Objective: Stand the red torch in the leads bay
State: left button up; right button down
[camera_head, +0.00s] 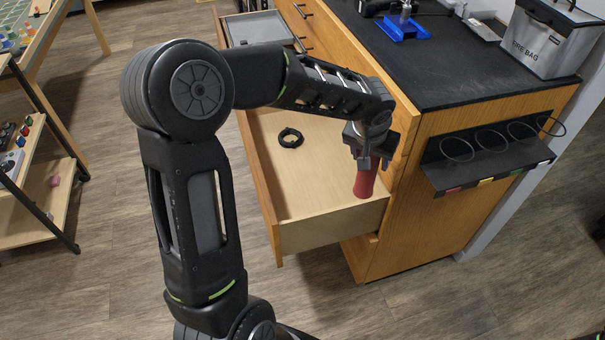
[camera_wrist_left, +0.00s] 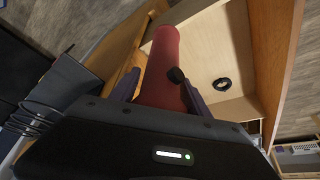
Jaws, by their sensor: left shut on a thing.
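The red torch (camera_head: 366,178) is held by my left gripper (camera_head: 368,148) over the near right end of the open drawer (camera_head: 310,190). In the left wrist view the torch (camera_wrist_left: 160,72) lies between the two fingers (camera_wrist_left: 160,88), and a dark round knob shows on its side. In the head view the torch hangs roughly upright below the gripper; I cannot tell whether its lower end touches the drawer floor. A black ring-shaped coil (camera_head: 290,138) lies in the drawer. Which part is the leads bay is not clear to me. My right gripper is out of view.
A black holder with several rings (camera_head: 480,165) is fixed to the cabinet's end. The black worktop (camera_head: 450,75) carries a blue stand (camera_head: 404,27) and a grey fire bag (camera_head: 548,40). Shelving stands at the left.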

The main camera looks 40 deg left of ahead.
pick_arm(q)
jog(key=w+a+f+n+y+b, duration=0.1)
jog(key=a+f+n+b, duration=0.4)
jog(key=a+f+b, duration=1.2)
jog(key=shift+w+a+f+n+g+y+b, duration=0.35)
jog(key=shift+a+y+b, duration=0.35)
jog(key=shift+b, duration=0.35)
jog(key=shift+f, duration=0.1)
jog(key=shift+f+b, duration=0.5)
jog(key=shift+f, duration=2)
jog(key=shift+f+b, duration=0.5)
jog(key=shift+f, duration=2)
